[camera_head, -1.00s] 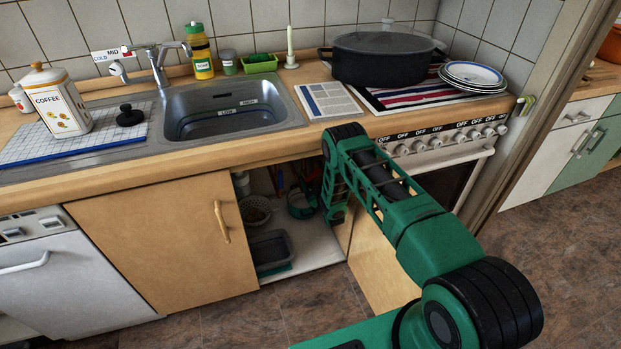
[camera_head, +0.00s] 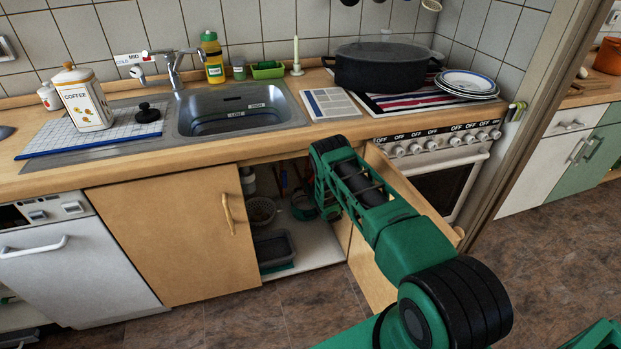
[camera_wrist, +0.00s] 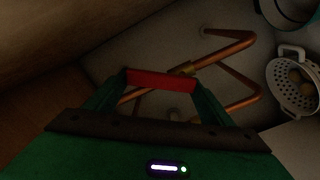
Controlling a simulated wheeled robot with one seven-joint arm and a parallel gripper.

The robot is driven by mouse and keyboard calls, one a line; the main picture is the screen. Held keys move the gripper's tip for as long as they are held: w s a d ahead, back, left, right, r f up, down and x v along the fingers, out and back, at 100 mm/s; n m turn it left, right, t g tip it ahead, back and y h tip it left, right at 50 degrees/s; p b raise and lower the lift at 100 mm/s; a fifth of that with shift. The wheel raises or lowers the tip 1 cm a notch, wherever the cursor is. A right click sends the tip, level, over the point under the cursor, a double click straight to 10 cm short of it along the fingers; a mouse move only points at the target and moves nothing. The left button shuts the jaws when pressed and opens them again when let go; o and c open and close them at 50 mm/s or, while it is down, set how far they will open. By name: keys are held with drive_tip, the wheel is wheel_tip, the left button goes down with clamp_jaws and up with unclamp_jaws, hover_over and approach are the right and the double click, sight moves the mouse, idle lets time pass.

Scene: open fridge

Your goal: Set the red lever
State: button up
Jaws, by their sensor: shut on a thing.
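The red lever (camera_wrist: 160,80) shows in the wrist view as a short red bar beside copper pipes, in the dark under-sink cupboard. My gripper (camera_wrist: 162,84) is shut on it, with one green finger at each end of the bar. In the head view my arm reaches into the open right half of the cupboard. The gripper's fingertips and the lever are hidden there.
Copper pipes (camera_wrist: 235,48) run close behind the lever. A white colander (camera_wrist: 292,84) is at right. The open wooden door (camera_head: 408,190) stands right beside my arm. The closed left door (camera_head: 170,240) is left. A grey tub (camera_head: 273,246) sits on the cupboard floor.

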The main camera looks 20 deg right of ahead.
drive_tip(key=shift+a+f, duration=0.1)
drive_tip(key=shift+a, duration=0.15)
drive_tip(key=o, duration=1.5)
drive_tip(key=shift+c, duration=0.2)
drive_tip(key=shift+o, duration=0.4)
drive_tip(key=shift+d, duration=0.1)
drive_tip(key=s+a, duration=0.1)
drive_tip(key=s, duration=0.9)
drive_tip(key=shift+s+a, duration=0.25)
drive_tip(key=shift+s, duration=0.05)
